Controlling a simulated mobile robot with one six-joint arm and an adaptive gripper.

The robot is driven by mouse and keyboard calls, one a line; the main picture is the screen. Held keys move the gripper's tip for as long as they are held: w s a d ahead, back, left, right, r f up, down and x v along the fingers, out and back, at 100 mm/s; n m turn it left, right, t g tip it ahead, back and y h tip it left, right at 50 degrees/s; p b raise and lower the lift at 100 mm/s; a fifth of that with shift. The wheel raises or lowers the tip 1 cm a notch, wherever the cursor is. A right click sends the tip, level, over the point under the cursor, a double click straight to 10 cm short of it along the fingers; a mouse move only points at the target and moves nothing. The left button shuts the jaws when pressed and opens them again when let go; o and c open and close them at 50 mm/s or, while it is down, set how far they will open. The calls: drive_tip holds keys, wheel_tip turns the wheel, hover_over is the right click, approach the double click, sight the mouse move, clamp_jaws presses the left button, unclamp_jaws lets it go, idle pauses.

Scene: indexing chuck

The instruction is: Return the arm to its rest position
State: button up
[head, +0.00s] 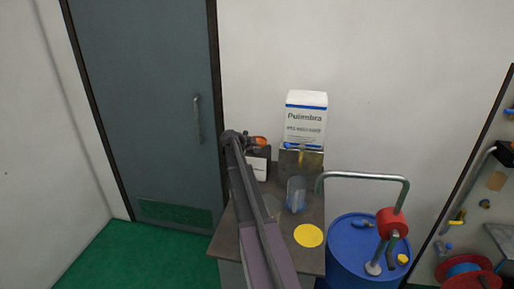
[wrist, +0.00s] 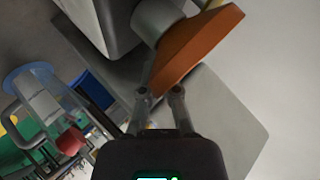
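My arm (head: 255,205) reaches up from the bottom of the head view over a small grey-brown table, its far end bent near the table's back left. My gripper (wrist: 160,92) shows in the wrist view, its fingers running up to an orange flared part (wrist: 195,45) with a grey cylinder. The orange part also shows in the head view (head: 259,141), above a dark box with a white label (head: 259,169). The fingertips are hidden or merge with the orange part, so I cannot tell whether they grip it.
The table (head: 283,228) holds a white labelled carton (head: 306,112), a clear blue-tinted cup (head: 296,194) and a yellow disc (head: 308,236). A blue drum (head: 350,262) with a bent metal pipe (head: 362,176) stands at right. A grey door (head: 150,100) is at left, with open green floor before it.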

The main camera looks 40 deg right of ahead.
drive_tip(key=o, duration=0.5)
drive_tip(key=shift+s+a+f+n+g+y, duration=0.2)
drive_tip(key=shift+s+a+f+n+y, duration=1.45)
drive_tip(key=shift+s+a+n, duration=4.85)
drive_tip(key=shift+s+a+f+n+g+y, duration=0.2)
drive_tip(key=shift+s+a+f+n+y, duration=1.65)
drive_tip(key=shift+a, duration=8.3)
drive_tip(key=shift+s+a+f+n+g+y, duration=0.2)
drive_tip(key=shift+s+a+f+n+y, duration=1.3)
drive_tip(key=shift+s+a+n, duration=5.4)
